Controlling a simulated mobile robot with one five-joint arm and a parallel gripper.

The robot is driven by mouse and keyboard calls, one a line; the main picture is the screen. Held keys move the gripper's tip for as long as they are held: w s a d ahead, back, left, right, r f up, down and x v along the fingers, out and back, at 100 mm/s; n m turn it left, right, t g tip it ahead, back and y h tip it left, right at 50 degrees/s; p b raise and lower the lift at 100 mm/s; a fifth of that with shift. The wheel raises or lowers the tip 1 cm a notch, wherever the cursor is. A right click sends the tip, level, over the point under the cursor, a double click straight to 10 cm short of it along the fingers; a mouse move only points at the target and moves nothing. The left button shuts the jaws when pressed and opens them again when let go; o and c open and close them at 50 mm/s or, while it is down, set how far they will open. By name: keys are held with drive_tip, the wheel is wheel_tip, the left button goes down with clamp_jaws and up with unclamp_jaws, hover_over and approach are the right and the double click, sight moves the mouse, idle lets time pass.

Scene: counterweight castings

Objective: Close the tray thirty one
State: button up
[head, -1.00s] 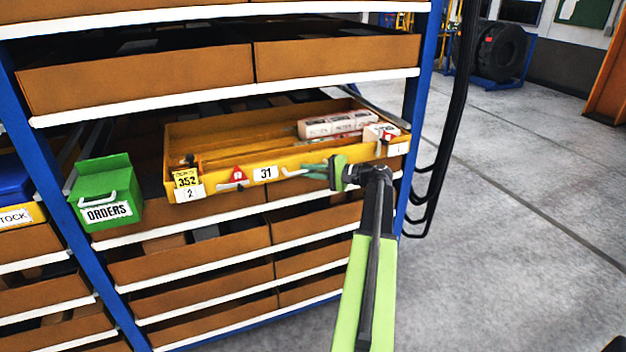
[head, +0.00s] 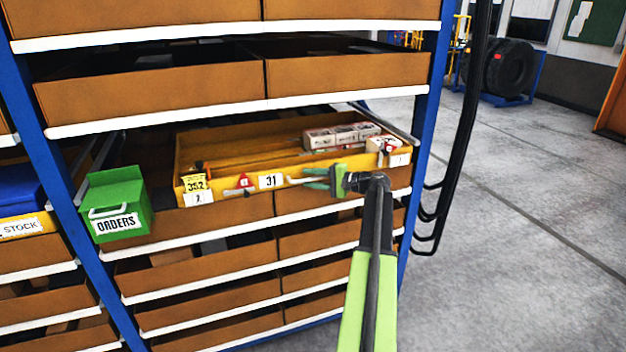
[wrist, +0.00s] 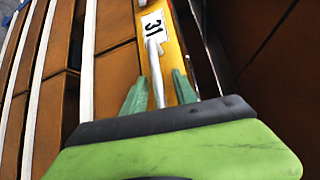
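The yellow tray (head: 222,187) with the label 31 (head: 271,181) stands partly out of the shelf rack in the head view. Its front has a pale bar handle (head: 296,181). White and red boxes (head: 342,135) lie inside at the right rear. My gripper (head: 318,178) is at the handle, right of the label. In the wrist view, the green fingers of my gripper (wrist: 159,84) stand apart, one on each side of the handle (wrist: 155,62), with gaps visible. The label 31 (wrist: 152,25) shows just beyond.
A green ORDERS bin (head: 117,200) hangs left of the tray near a blue upright. Brown trays (head: 160,97) fill the shelves above and below. A blue post (head: 425,120) and black hoses (head: 470,120) stand at the right.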

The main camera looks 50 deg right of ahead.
drive_tip(key=p+v, duration=0.2)
drive_tip(key=v, duration=1.5)
drive_tip(key=shift+s, duration=0.35)
drive_tip(key=shift+r, duration=0.1)
